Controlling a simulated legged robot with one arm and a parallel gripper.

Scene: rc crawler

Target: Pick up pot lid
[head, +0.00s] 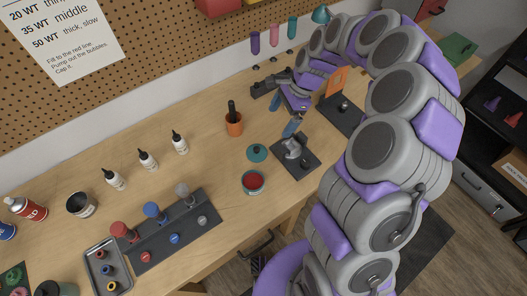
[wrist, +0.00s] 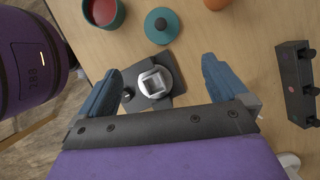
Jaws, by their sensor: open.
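The teal pot lid (head: 257,153) lies on the wooden table, just behind a teal pot (head: 252,182) with a red inside. In the wrist view, the lid (wrist: 161,25) is at the top centre with its knob up, and the pot (wrist: 103,12) is to its left. The lid and pot are apart. My gripper (wrist: 166,86) is open, with its two blue fingers spread and nothing between them. It is above the table, and the lid lies beyond the fingertips. In the head view, my gripper (head: 283,116) is behind and right of the lid.
A dark plate with a metal fixture (head: 293,148) stands right of the lid and shows below my open fingers (wrist: 155,82). A dark rack with coloured knobs (head: 175,232) and several white bottles (head: 148,160) are left.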

